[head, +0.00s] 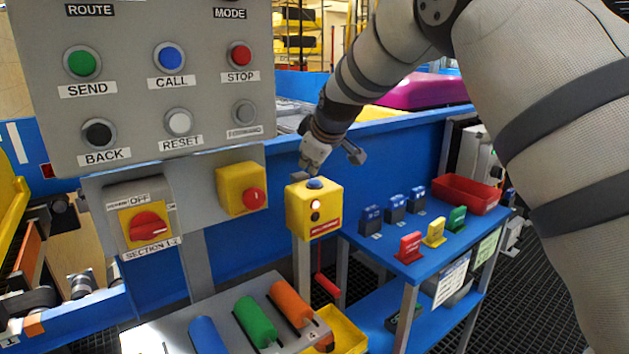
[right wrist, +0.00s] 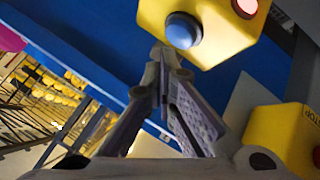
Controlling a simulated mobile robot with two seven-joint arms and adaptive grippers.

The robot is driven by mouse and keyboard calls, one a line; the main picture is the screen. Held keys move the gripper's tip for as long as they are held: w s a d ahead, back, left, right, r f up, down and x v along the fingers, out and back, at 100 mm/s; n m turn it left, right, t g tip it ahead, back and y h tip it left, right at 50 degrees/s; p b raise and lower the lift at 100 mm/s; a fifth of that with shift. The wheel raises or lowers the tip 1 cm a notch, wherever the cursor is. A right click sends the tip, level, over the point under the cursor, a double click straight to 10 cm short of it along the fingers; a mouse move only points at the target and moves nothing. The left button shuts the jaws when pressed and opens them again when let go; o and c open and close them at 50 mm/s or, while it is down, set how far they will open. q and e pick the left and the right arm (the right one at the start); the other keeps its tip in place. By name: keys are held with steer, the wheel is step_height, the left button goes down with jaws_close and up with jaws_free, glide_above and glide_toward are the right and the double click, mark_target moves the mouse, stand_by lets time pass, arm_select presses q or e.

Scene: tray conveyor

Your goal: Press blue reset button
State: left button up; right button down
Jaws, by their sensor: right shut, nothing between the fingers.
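A yellow button box (head: 300,222) stands on a post in the middle of the head view. My right gripper (head: 306,173) is shut and empty, just above and slightly left of the blue button. In the right wrist view the blue button (right wrist: 183,30) lies just beyond the shut fingertips (right wrist: 166,52), on the yellow box (right wrist: 225,25). I cannot tell a touch; a small gap seems to remain. My left gripper is not in view.
A grey panel (head: 130,20) with labelled buttons hangs at the left. Below it are a red rotary switch (head: 149,226) and a yellow box (head: 233,181) with a red stop button. A blue table (head: 420,262) with a red bin (head: 466,194) stands to the right.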

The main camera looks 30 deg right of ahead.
mark_target(311, 182)
steer(key=shift+f, duration=0.45)
steer(key=shift+f, duration=0.35)
stand_by(0.4)
steer(key=shift+r, duration=0.75)
step_height(311, 182, up, 6)
stand_by(0.8)
